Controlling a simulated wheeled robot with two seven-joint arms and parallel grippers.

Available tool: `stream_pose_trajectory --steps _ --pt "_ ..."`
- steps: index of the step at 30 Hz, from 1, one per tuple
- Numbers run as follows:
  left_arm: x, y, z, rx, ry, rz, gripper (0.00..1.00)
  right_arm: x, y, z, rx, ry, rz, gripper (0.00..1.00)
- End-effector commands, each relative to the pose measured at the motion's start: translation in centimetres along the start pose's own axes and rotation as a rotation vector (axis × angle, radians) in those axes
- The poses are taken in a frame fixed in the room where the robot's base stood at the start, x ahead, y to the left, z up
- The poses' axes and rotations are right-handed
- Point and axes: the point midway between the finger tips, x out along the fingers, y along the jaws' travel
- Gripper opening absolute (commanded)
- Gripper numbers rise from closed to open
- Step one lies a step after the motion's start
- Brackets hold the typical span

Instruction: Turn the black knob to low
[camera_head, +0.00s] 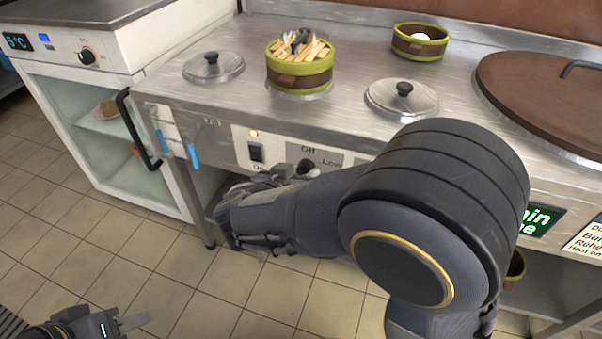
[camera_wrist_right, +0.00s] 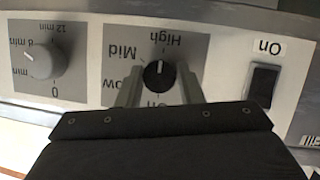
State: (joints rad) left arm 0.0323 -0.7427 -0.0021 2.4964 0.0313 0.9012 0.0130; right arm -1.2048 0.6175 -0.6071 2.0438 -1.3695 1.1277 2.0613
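In the right wrist view, which shows the panel upside down, the black knob (camera_wrist_right: 158,76) sits on a grey plate with labels Off, Low, Mid and High. Its white mark points up in the picture, about toward High. My right gripper (camera_wrist_right: 160,84) has one finger on each side of the knob, with small gaps visible; I cannot tell whether either finger touches. In the head view the knob (camera_head: 307,168) shows partly behind my right gripper, under the Off label. My left gripper (camera_head: 128,323) is low at the left edge, away from the panel, and mostly cut off.
A black On switch (camera_head: 256,152) and a timer knob (camera_wrist_right: 43,57) flank the knob. On the steel counter (camera_head: 232,105) are lidded wells, a basket of sticks (camera_head: 300,65) and a brown lid (camera_head: 545,95). A glass-fronted cabinet (camera_head: 110,130) stands left. The tiled floor in front is clear.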

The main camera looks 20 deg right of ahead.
Motion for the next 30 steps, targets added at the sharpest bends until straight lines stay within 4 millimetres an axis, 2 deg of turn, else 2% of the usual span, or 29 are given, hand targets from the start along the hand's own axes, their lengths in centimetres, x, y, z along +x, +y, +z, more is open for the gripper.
stream_pose_trajectory --steps 1,4,17,30 --pt "0.0 0.0 0.0 0.0 0.0 0.0 0.36 -0.01 0.0 0.01 0.0 0.0 0.0 0.24" --pt "0.0 0.0 0.0 0.0 0.0 0.0 0.36 -0.01 0.0 0.01 0.0 0.0 0.0 0.11" --pt "-0.02 0.01 -0.01 0.0 0.0 0.0 0.36 0.05 -0.03 0.03 -0.086 0.006 0.039 0.11" --pt "-0.45 0.21 -0.23 0.0 0.0 0.0 0.36 0.04 -0.2 0.04 -0.433 0.028 0.188 0.11"
